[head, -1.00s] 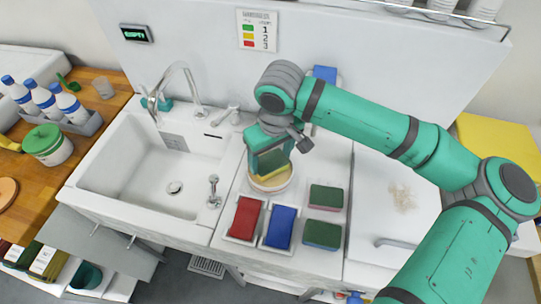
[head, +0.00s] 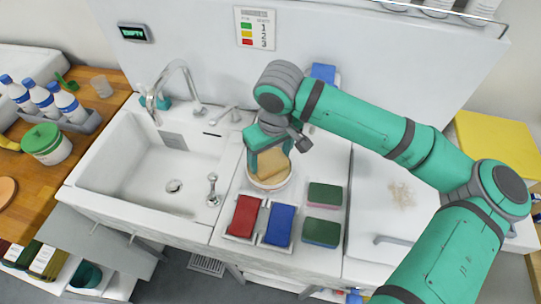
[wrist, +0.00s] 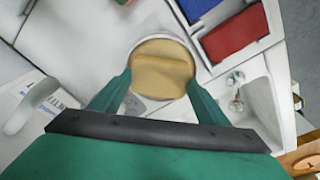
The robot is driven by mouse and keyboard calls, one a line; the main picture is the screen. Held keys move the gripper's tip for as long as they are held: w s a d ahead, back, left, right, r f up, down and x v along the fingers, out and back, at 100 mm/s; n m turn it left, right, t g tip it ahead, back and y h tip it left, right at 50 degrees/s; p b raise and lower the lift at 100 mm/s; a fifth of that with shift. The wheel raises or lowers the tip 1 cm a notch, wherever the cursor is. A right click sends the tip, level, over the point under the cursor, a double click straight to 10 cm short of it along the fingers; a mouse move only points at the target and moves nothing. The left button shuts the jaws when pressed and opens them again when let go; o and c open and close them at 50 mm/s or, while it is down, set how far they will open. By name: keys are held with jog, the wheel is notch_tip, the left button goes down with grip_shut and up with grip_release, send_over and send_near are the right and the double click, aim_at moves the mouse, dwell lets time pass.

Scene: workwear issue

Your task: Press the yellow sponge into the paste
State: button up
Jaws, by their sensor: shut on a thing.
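My gripper (head: 270,156) is shut on a sponge (head: 272,166), which looks tan-yellow in the head view. The sponge is low in the round white tub (head: 264,186) on the counter right of the sink. In the wrist view, the tub's pale rim (wrist: 134,50) rings tan paste (wrist: 158,88). A bar of the same tan, which looks like the sponge (wrist: 160,70), lies across it between my fingers (wrist: 157,95). The sponge's lower edge blends with the paste, so how deep it sits cannot be told.
A red pad (head: 244,216) and a blue pad (head: 279,225) lie in white trays in front of the tub. Two green-topped sponges (head: 325,194) (head: 321,232) lie to the right. The sink (head: 150,178) with its tap (head: 178,85) is at left.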

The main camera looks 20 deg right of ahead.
aim_at(270, 161)
jog(key=shift+w+a, duration=0.1)
dwell(0.3)
jog(key=shift+w+r, duration=0.15)
jog(key=shift+r, duration=0.7)
jog(key=shift+a+r, duration=0.1)
jog(key=shift+r, duration=0.5)
jog(key=shift+s+d+r, duration=0.1)
jog(key=shift+d+r, duration=0.05)
jog(key=shift+r, duration=0.3)
jog(key=shift+s+d+r, duration=0.1)
jog(key=shift+r, duration=0.3)
jog(key=shift+a+r, duration=0.1)
jog(key=shift+r, duration=1.05)
jog(key=shift+w, duration=0.1)
